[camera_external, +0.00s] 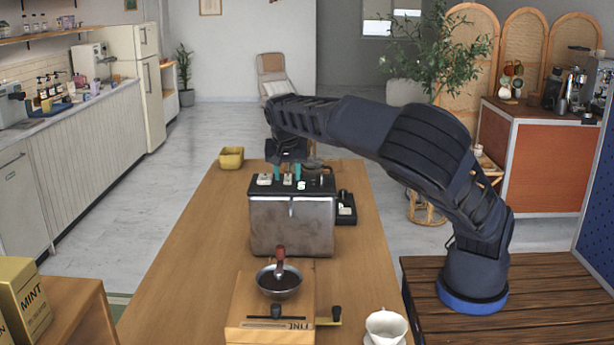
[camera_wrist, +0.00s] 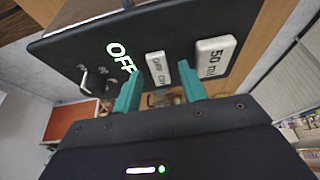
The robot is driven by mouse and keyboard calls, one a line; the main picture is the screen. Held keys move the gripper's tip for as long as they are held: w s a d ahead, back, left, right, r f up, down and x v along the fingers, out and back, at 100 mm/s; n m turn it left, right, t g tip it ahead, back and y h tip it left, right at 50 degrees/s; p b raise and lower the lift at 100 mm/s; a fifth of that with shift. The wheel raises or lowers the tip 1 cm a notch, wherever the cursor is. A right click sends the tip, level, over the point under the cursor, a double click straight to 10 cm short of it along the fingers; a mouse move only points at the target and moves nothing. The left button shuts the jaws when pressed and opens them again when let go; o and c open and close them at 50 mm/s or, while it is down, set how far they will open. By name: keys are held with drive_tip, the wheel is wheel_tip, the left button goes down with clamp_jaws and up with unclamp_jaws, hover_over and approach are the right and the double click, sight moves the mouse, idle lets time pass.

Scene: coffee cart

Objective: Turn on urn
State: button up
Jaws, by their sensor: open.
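The urn (camera_external: 292,225) is a steel box with a black top panel, standing on the wooden table. In the wrist view its black panel (camera_wrist: 70,52) carries a lit white "OFF" display (camera_wrist: 121,57), a small metal toggle switch (camera_wrist: 92,80), a white button (camera_wrist: 158,72) with partly covered lettering and a white "50 ml" button (camera_wrist: 214,57). My gripper (camera_external: 287,172) is open and empty, with its teal fingers pointing down at the panel. In the wrist view the fingers (camera_wrist: 158,88) are near the two white buttons, right of the toggle. I cannot tell whether they touch the panel.
A grinder with a metal bowl (camera_external: 278,287) stands in front of the urn. A black scale-like device (camera_external: 346,210) sits at its right, a yellow container (camera_external: 231,158) behind left, a white cup (camera_external: 386,327) front right. The table's left strip is clear.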

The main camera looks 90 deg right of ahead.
drive_tip(key=shift+f, duration=0.1)
drive_tip(key=shift+c, duration=0.4)
clamp_jaws()
drive_tip(key=shift+d+y, duration=0.2)
drive_tip(key=shift+y, duration=0.45)
drive_tip(key=shift+d+y, duration=0.2)
drive_tip(key=shift+y, duration=0.45)
drive_tip(key=shift+d+y, duration=0.1)
drive_tip(key=shift+y, duration=0.4)
drive_tip(key=shift+o, duration=0.4)
unclamp_jaws()
